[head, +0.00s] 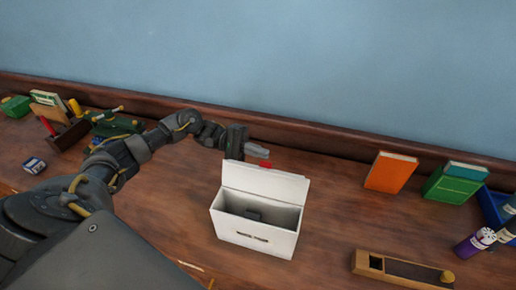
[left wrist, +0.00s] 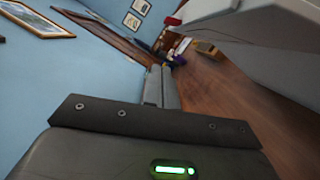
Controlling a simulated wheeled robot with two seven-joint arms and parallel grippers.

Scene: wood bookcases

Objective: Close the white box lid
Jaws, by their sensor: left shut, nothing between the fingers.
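The white box (head: 255,228) stands on the wooden top in the head view, with a slot in its front. Its lid (head: 265,181) is raised at the back, and the inside shows with a small dark item in it. My left gripper (head: 258,148) is just behind the raised lid, its fingers shut and empty and pointing right. A small red thing (head: 265,164) shows by the lid's top edge. In the left wrist view the shut fingers (left wrist: 162,88) point away, and a pale panel (left wrist: 270,45), likely the lid, fills the upper right. My right gripper is not in view.
An orange book (head: 391,172) and a green book (head: 455,184) stand at the right. A wooden holder (head: 400,269) lies at the front right, near a purple bottle (head: 474,243). A raised ledge runs behind. The wood around the box is clear.

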